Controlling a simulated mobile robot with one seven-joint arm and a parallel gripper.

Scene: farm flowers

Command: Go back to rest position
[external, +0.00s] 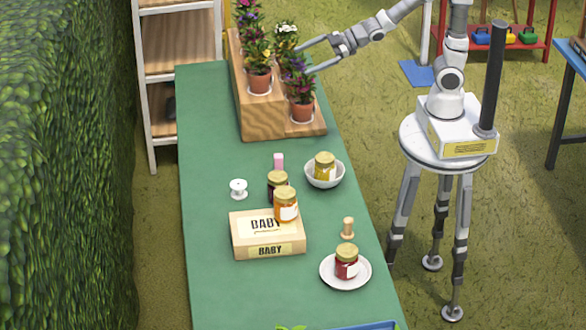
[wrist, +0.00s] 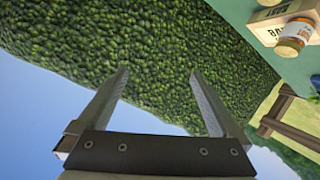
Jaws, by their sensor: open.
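My gripper (external: 303,60) is open, held up at the flower pots on the wooden stand (external: 264,120) at the far end of the green table (external: 205,150). In the external view its two fingers point left, across the flowers; whether they touch any plant I cannot tell. The wrist view shows my gripper (wrist: 160,71) with its fingers spread and nothing between them, against a green hedge. The potted flowers show as a front pot (external: 302,112) and another pot (external: 259,82) behind it.
A BABY box (external: 240,240) with an orange jar (external: 286,210) stands mid-table. Near it are a dark jar (external: 277,185), a bowl (external: 324,182) with a yellow jar, a plate (external: 330,275) with a red jar, and a white spool (external: 238,188). The table's left side is clear.

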